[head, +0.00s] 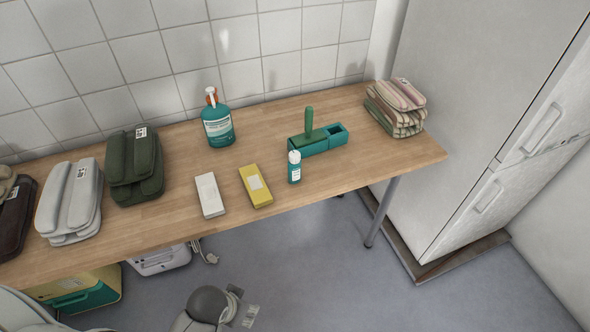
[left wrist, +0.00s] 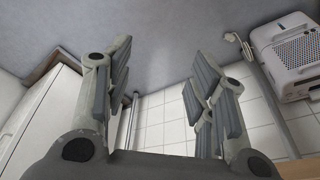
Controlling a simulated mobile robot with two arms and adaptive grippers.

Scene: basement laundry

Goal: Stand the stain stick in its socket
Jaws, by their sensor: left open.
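The stain stick (head: 294,167), which I take to be the small teal tube with a white cap and pale label, stands upright on the wooden table. It is just in front of a green holder (head: 326,145). The holder's right compartment looks open and empty; a green upright handle (head: 309,122) rises from its left part. My left gripper (left wrist: 163,75) is open with nothing between its fingers in the left wrist view. In the head view it is low in front of the table, partly hidden by my wrist, well away from the stick. My right gripper is not in view.
On the table (head: 370,167) are a yellow box (head: 256,186), a white box (head: 209,195), a teal bottle (head: 218,123), and folded cloths (head: 395,107). Darker and grey bundles fill the left. A tall white cabinet (head: 470,100) stands at right.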

